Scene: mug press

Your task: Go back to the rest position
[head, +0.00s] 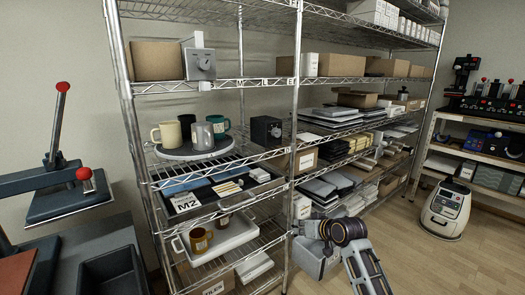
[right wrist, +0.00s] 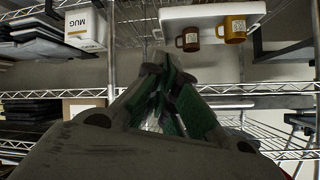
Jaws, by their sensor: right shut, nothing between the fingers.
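My right gripper (head: 312,229) is in front of the lower part of the wire rack (head: 297,120), at the right of the white tray (head: 241,233). In the right wrist view its fingers (right wrist: 163,85) come together, shut and empty, with green inner pads. They appear apart from the mugs. An amber mug (head: 200,240) and a brown mug (head: 223,219) are in the white tray; the right wrist view also shows the amber mug (right wrist: 235,28) and the brown mug (right wrist: 188,40). My left gripper is not in view.
Several mugs stand on a round grey tray (head: 190,154) on a higher shelf. A press (head: 68,205) stands at the left. A white machine (head: 446,210) is on the floor at the right, with open floor before it.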

